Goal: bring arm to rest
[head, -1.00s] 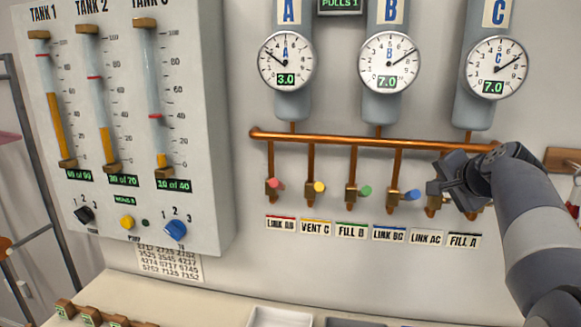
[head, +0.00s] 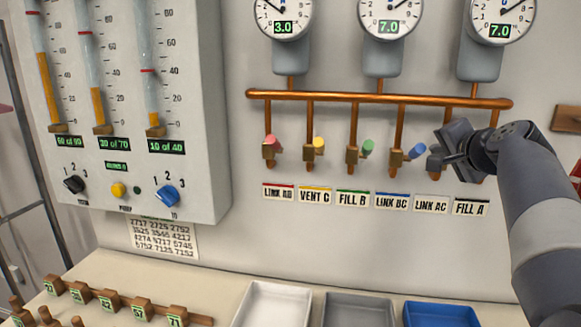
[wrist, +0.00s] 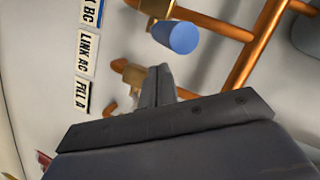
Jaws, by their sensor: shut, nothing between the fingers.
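My gripper (head: 447,150) is at the right of the head view, in front of the copper pipe manifold near the LINK AC and FILL A valves. Its fingers are shut with nothing between them. In the wrist view the closed fingers (wrist: 158,88) point towards the wall, just below the blue LINK BC valve knob (wrist: 175,37) in the picture. The LINK AC valve is partly hidden behind the gripper, and the FILL A valve is hidden behind my wrist. I cannot tell whether the fingers touch a valve.
The copper manifold (head: 350,99) runs along the wall with red, yellow and green knobs left of the gripper. White (head: 272,318), grey and blue trays stand on the counter below. A tank panel (head: 205,110) is at left. Wooden pegs with number tags (head: 138,306) are at lower left.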

